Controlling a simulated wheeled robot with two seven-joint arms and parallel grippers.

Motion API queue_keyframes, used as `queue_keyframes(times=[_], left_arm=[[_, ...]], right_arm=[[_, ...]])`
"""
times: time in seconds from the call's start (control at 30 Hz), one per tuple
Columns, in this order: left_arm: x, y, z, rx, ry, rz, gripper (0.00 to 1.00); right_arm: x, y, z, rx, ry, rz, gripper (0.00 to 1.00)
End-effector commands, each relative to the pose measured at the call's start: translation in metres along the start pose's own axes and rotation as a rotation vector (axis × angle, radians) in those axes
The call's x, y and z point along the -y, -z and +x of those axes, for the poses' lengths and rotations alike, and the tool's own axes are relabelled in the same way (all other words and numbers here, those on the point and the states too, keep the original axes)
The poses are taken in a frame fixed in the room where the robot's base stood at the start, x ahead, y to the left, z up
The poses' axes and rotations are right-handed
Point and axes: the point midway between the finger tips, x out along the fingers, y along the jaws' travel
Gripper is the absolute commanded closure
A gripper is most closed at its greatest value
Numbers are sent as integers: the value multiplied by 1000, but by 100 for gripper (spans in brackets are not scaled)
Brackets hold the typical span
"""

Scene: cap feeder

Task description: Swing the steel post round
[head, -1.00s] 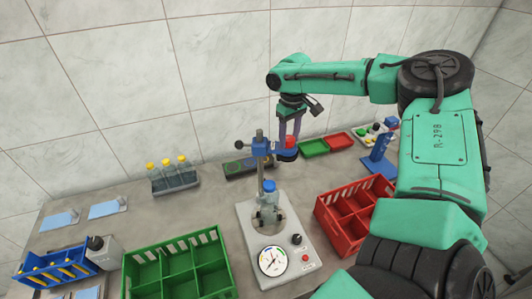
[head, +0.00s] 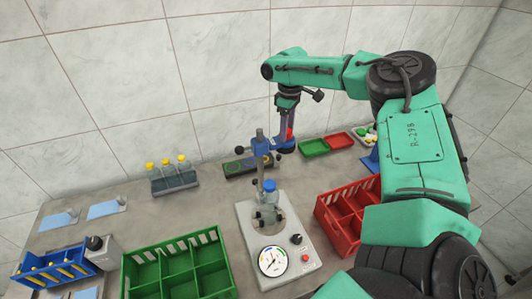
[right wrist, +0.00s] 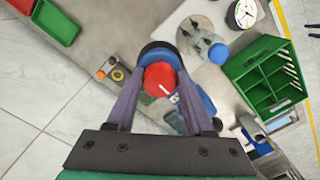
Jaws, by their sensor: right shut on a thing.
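The steel post (head: 260,172) stands upright at the back of the pale tester base (head: 244,222). A blue clamp (head: 259,147) with a black knob sits near its top, and a blue arm head (head: 284,145) reaches to the right and back. My right gripper (head: 289,124) is above this head, shut on its red part (head: 290,134). In the right wrist view the red part (right wrist: 160,79) is between the two fingers. A bottle with a blue cap (head: 269,186) stands on the base in front of the post. My left gripper is not in view.
A green crate (head: 178,242) stands left of the base and a red crate (head: 320,213) right of it. A bottle rack (head: 175,185) is at the back left. A green tray (head: 314,148) and a red tray (head: 341,140) lie behind, to the right.

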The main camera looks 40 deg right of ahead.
Motion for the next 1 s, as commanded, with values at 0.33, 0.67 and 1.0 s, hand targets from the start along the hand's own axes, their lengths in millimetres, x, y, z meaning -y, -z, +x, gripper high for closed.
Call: queue_keyframes(times=[0.33,0.67,1.0], left_arm=[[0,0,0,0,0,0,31],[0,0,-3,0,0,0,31],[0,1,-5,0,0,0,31]], right_arm=[[1,2,-1,-6,-1,-3,15],[0,2,-9,-6,-2,-1,15],[0,1,-42,-5,-2,-1,15]])
